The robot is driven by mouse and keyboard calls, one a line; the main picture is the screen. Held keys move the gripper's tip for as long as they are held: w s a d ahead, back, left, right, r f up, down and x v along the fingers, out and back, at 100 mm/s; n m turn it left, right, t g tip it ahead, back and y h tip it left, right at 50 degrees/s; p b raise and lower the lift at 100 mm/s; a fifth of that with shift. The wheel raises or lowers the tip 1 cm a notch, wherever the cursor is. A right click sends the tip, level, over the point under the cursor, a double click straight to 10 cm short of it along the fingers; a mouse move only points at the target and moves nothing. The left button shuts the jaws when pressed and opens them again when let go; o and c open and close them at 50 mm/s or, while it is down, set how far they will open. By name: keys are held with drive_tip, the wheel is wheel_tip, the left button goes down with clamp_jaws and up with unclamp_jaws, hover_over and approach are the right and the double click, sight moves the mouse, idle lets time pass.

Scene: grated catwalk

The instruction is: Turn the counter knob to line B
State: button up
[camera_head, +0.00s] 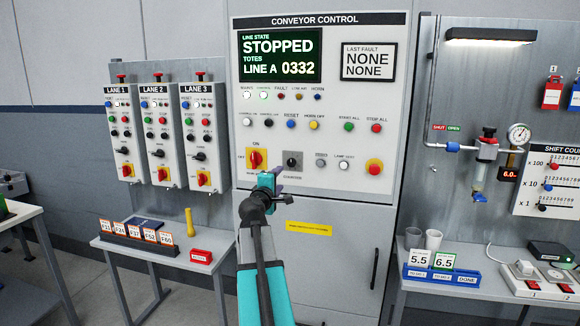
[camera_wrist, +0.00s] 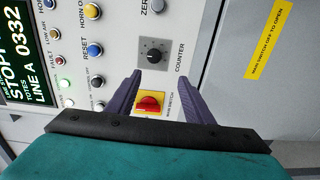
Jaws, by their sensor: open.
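The counter knob (camera_head: 292,160) is a small black dial on a grey plate, low on the conveyor control panel. In the wrist view the knob (camera_wrist: 153,55) lies just beyond the fingertips, roughly centred between them, with the word COUNTER beside it. My gripper (camera_head: 275,177) is below and left of the knob in the head view. In the wrist view my gripper (camera_wrist: 160,76) has its two purple fingers apart with nothing held. The display (camera_head: 279,56) reads STOPPED, TOTES, LINE A 0332. The knob's exact pointing direction is too small to tell.
The red main switch on its yellow plate (camera_head: 257,160) is close left of the knob; it also shows between the fingers in the wrist view (camera_wrist: 149,103). A ZERO button (camera_head: 321,159) is right of the knob. A row of coloured buttons (camera_head: 291,124) runs above.

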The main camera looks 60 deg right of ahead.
sight(291, 164)
drive_tip(key=shift+s+d+r, duration=0.2)
drive_tip(key=shift+s+r, duration=0.1)
drive_tip(key=shift+r, duration=0.4)
drive_tip(key=shift+d, duration=0.1)
drive_tip(key=shift+p+x, duration=1.15)
drive_tip(key=shift+x, duration=5.65)
drive_tip(key=shift+s, duration=0.1)
drive_tip(key=c, duration=0.9)
drive_tip(key=shift+c, duration=0.7)
